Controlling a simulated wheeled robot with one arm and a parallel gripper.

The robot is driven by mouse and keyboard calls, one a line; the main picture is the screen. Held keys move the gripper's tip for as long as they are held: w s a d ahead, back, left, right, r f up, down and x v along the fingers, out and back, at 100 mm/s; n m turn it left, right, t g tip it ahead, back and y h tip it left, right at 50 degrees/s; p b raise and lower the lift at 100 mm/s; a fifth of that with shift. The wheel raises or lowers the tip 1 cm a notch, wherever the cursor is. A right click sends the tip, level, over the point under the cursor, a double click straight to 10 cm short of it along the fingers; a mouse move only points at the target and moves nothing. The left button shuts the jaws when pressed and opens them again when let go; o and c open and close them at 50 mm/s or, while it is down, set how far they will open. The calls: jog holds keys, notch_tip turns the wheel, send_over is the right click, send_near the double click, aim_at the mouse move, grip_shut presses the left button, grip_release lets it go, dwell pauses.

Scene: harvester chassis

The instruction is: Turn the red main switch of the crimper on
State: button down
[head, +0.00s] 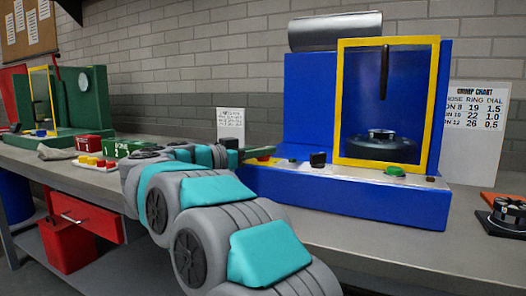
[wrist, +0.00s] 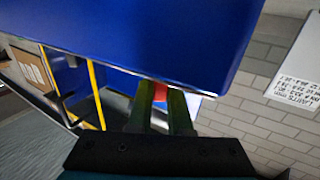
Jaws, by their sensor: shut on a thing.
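The crimper is a blue machine (head: 340,190) with a yellow-framed guard window (head: 386,100) and a front control ledge. The red main switch (head: 267,151) is at the left end of the ledge, partly hidden by my gripper in the head view. My gripper (head: 257,153) reaches it from the left. In the wrist view my two fingers (wrist: 161,108) are shut on the red switch (wrist: 160,91), which shows between and beside their tips under the blue body (wrist: 150,35). I cannot tell the switch's turned position.
A black knob (head: 318,159) and a green button (head: 396,170) sit on the ledge to the right of the switch. A crimp chart (head: 476,130) stands at right. Red and green boxes and a green machine (head: 75,105) are at left on the bench.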

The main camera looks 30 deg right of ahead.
jog(key=shift+m+g, duration=1.9)
jog(key=shift+g, duration=1.1)
jog(key=shift+m+g, duration=0.8)
jog(key=shift+g, duration=0.4)
jog(key=c, duration=0.8)
grip_release()
jog(key=shift+c, duration=0.2)
